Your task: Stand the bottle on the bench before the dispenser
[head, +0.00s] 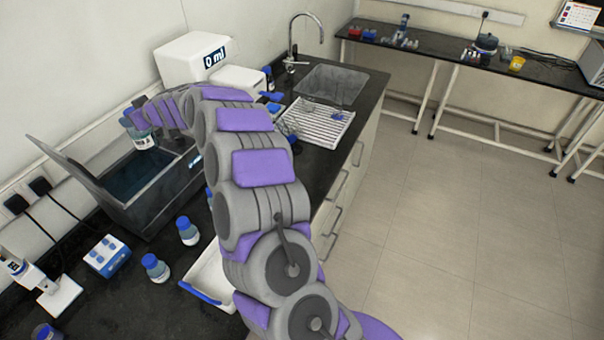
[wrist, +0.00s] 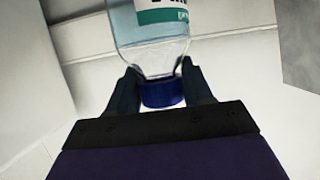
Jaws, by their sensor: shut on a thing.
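The bottle (wrist: 155,45) is clear with pale blue liquid, a white and teal label and a dark blue cap. In the wrist view my gripper (wrist: 160,82) is shut on it at the neck, near the cap. In the head view the bottle (head: 144,139) hangs in the air over the open dark bath, with my gripper (head: 136,117) at it, partly hidden by my arm. The dispenser (head: 193,57) is white and reads "0 ml". It stands on the black bench (head: 165,296) against the wall, behind my arm.
The open water bath (head: 150,208) has its lid raised at left. Small blue-capped bottles (head: 187,231), a blue-white rack (head: 107,256) and a white tray (head: 215,285) stand nearer. A drying rack (head: 318,122) and sink (head: 333,84) lie right of the dispenser.

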